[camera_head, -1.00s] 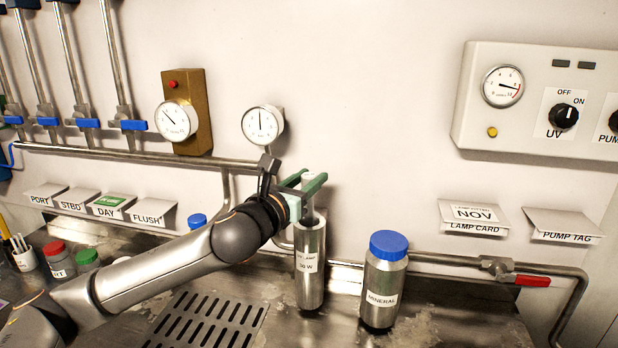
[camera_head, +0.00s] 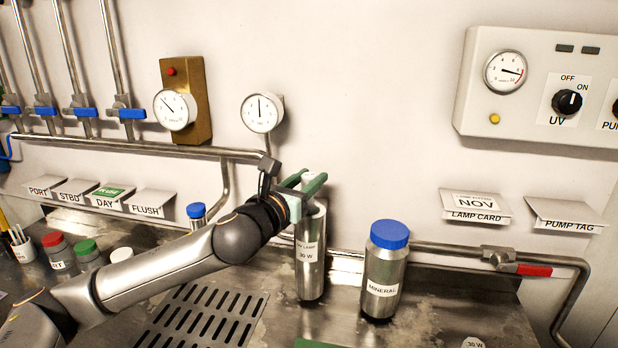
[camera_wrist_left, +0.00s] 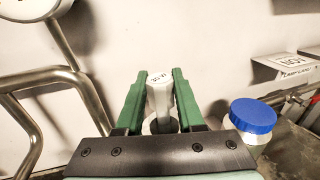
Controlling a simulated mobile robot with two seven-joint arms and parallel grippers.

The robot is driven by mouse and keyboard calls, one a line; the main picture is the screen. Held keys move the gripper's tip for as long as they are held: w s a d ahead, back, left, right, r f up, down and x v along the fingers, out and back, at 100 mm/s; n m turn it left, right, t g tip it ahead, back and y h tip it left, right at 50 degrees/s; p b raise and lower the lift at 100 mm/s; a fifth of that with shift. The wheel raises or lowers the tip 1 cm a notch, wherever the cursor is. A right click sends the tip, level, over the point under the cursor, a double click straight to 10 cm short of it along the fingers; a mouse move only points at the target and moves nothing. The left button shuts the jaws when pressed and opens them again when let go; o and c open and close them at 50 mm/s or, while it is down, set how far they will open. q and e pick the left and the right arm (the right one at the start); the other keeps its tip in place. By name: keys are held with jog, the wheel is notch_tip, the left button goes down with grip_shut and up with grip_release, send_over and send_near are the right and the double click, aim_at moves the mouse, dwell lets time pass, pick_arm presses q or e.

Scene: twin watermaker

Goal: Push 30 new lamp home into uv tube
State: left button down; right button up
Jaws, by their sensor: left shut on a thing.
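The UV tube (camera_head: 311,262) is an upright steel cylinder labelled 30 W, standing on the bench against the back wall. My left gripper (camera_head: 314,184) is right at the tube's top end, its green fingers close over the mouth. In the left wrist view my left gripper (camera_wrist_left: 160,75) is shut on the new lamp (camera_wrist_left: 158,92), a pale rod with a 30 W mark on its end. The lamp points down into the tube; how deep it sits is hidden by the fingers. My right gripper is not in view.
A steel MINERAL bottle with a blue cap (camera_head: 385,270) stands just right of the tube. A slotted drain (camera_head: 205,318) lies at the front left. A pipe with a red-handled valve (camera_head: 533,270) runs at the right. A gauge (camera_head: 262,113) is above the gripper.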

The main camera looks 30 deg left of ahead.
pick_arm(q)
jog(key=shift+f+b, duration=0.65)
jog(key=shift+f, duration=0.5)
jog(key=shift+c, duration=2.2)
grip_release()
jog(key=shift+s, duration=0.1)
jog(key=s+p, duration=0.7)
jog(key=s, duration=0.5)
jog(key=shift+s, duration=0.15)
